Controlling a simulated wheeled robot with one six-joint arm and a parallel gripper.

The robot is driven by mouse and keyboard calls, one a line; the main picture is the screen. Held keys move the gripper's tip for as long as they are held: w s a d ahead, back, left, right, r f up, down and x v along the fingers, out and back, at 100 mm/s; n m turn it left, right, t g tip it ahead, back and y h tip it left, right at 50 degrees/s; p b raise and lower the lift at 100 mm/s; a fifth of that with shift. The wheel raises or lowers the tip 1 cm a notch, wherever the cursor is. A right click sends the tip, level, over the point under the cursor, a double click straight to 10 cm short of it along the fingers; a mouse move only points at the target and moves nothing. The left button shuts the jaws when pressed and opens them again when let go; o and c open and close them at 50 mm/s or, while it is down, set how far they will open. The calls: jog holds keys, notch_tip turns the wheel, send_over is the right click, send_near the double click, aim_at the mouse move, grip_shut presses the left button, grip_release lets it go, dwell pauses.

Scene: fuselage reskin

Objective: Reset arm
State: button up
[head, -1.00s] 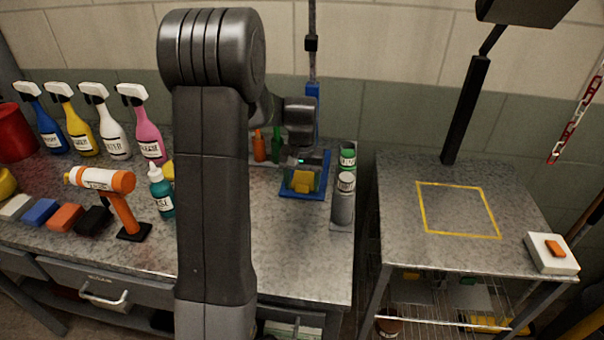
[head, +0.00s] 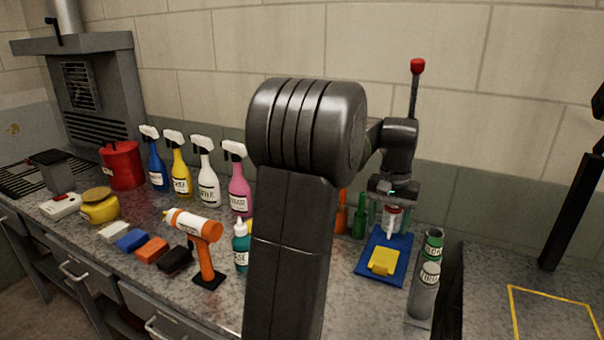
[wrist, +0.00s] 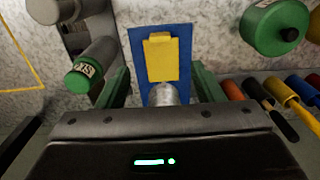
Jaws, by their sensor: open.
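My arm stands upright in the middle of the head view and bends over at the back of the workbench. My gripper (head: 391,218) points down above the rear of a blue base plate (head: 368,268). Its greenish fingers are open and apart. A whitish and red part (head: 393,221) shows between them; I cannot tell if they touch it. In the wrist view, the fingers (wrist: 162,85) stand either side of a silver cylinder end (wrist: 165,94). The blue plate (wrist: 178,38) with a yellow block (wrist: 160,58) lies beyond.
Grey and green canisters (head: 426,285) stand right of the blue plate. Orange and green bottles (head: 358,222) stand left of it. Spray bottles (head: 207,180), an orange tool (head: 205,248) and coloured blocks (head: 152,250) fill the left bench. A yellow-outlined table (head: 480,285) is at right.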

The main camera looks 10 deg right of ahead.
aim_at(381, 265)
notch_tip(381, 265, down, 14)
jog(key=shift+r+p, duration=0.35)
dwell(0.5)
